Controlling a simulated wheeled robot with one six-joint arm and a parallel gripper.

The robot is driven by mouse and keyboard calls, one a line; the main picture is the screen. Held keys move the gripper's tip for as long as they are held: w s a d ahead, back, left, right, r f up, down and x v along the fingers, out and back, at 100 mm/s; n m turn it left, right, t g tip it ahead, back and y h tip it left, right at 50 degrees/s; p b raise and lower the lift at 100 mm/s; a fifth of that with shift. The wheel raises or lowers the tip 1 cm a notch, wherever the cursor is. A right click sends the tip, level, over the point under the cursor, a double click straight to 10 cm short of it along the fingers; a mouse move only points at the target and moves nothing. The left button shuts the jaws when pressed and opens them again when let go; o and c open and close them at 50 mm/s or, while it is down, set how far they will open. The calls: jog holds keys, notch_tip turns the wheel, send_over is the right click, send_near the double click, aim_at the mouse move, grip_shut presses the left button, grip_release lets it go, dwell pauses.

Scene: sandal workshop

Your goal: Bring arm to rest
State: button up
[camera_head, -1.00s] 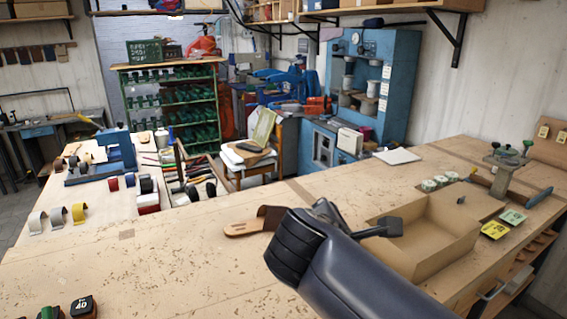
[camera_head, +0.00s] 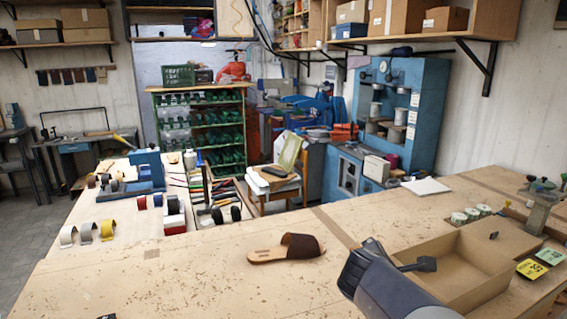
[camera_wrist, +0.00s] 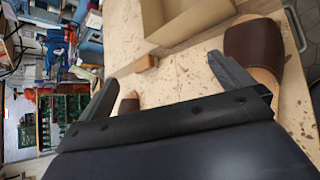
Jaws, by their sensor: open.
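My gripper (camera_head: 402,262) is over the right part of the workbench in the head view, by the near left corner of an open cardboard box (camera_head: 492,282). In the wrist view its two fingers stand wide apart, with nothing between them (camera_wrist: 162,72). A tan sandal with a dark brown strap (camera_head: 300,242) lies on the bench, left of the gripper and apart from it. My arm hides part of the bench.
A chair (camera_head: 272,185) and blue machine (camera_head: 400,110) stand behind.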

jog(key=shift+w+d+f, duration=0.2)
jog(key=shift+w+f, duration=0.05)
jog(key=shift+w, duration=0.05)
